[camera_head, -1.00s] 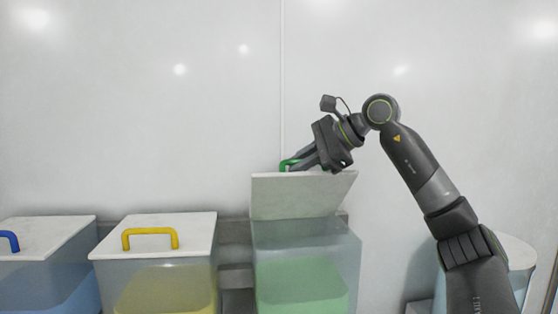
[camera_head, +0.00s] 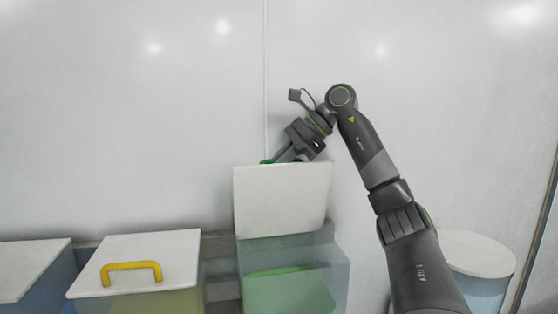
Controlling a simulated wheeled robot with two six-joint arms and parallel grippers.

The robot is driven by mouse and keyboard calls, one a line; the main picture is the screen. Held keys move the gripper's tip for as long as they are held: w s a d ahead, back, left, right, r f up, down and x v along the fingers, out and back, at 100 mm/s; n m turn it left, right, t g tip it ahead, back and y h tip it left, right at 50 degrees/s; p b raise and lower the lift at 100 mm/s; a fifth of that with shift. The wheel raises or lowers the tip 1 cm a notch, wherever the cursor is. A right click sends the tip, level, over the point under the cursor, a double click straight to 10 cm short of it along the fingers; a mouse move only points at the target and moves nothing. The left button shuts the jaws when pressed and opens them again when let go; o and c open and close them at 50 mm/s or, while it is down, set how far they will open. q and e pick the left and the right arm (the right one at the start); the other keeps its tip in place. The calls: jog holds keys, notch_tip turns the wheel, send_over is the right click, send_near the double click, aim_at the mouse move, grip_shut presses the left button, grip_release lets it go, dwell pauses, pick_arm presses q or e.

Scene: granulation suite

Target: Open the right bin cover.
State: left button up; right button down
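The right bin (camera_head: 335,268) is clear-walled with green contents (camera_head: 285,292). Its white cover (camera_head: 283,200) is tilted up steeply, close to upright, along the bin's back edge, and the bin's top is open in front of it. Only a sliver of the green handle (camera_head: 267,162) shows above the cover's top edge. My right gripper (camera_head: 280,158) is behind that top edge at the handle. Its fingertips are mostly hidden by the cover, so I cannot tell whether they are closed on the handle. My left gripper is not in view.
A bin with a closed white cover (camera_head: 135,250) and yellow handle (camera_head: 131,268) stands to the left. Another covered bin (camera_head: 28,268) is at the far left. A round white-topped container (camera_head: 480,252) stands at the right. A white wall (camera_head: 120,120) rises close behind.

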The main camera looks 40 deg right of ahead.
jog(key=c, duration=1.7)
grip_release()
jog(key=shift+c, duration=0.2)
